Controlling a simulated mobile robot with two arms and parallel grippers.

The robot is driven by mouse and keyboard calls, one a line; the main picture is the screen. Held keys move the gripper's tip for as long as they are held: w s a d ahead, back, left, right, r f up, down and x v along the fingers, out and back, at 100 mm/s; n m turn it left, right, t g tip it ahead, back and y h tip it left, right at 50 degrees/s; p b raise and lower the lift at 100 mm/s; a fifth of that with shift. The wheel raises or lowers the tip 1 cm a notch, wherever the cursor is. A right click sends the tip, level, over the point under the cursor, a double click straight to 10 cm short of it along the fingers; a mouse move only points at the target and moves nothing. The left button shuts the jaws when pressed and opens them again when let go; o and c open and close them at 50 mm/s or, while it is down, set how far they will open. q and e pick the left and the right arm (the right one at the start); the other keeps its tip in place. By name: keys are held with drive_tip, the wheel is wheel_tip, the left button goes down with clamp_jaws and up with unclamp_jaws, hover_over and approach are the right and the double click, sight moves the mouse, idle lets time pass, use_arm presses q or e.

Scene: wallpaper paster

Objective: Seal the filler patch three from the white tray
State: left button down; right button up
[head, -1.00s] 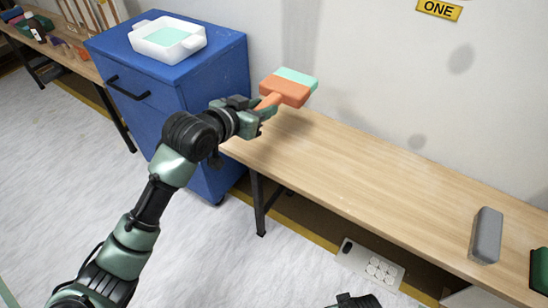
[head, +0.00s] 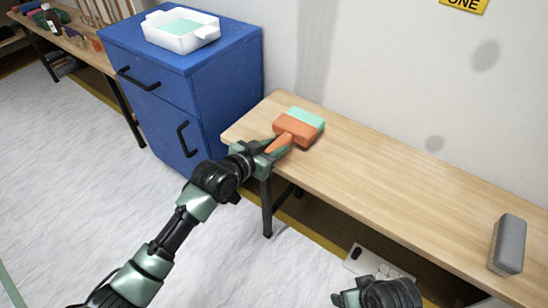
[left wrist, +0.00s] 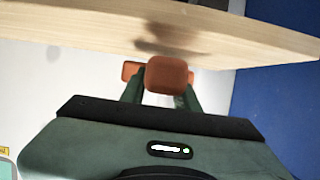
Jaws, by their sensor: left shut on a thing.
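My left gripper (head: 266,148) is shut on the orange handle of a wide brush (head: 294,130) with mint-green bristles. The brush is over the left end of the wooden bench, bristles pointing to the wall. In the left wrist view the orange handle end (left wrist: 168,75) shows between the fingers, with a shadow on the bench. I cannot tell if the brush touches the bench. The white tray (head: 182,42), holding mint-green paste, stands on the blue cabinet. Grey patches (head: 485,55) (head: 435,143) mark the wall; no patch three label shows. My right gripper (head: 350,298) is partly in view at the bottom.
The wooden bench (head: 395,190) runs along the wall, mostly clear, with a grey block (head: 508,244) at its right. The blue cabinet (head: 220,95) adjoins its left end. A cut-off yellow sign (head: 464,4) reads ONE. A power strip (head: 375,263) lies below the bench.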

use_arm(q)
wheel_tip(320, 180, down, 2)
drive_tip(key=shift+f+b, duration=0.25)
drive_tip(key=shift+b, duration=0.1)
drive_tip(key=shift+f+p, duration=0.35)
drive_tip(key=shift+f, duration=0.1)
use_arm(e)
drive_tip(key=shift+r, duration=0.35)
use_arm(q)
drive_tip(key=c, duration=1)
unclamp_jaws()
drive_tip(key=shift+f, duration=0.1)
drive_tip(key=shift+c, duration=0.2)
use_arm(e)
drive_tip(key=shift+s, duration=0.1)
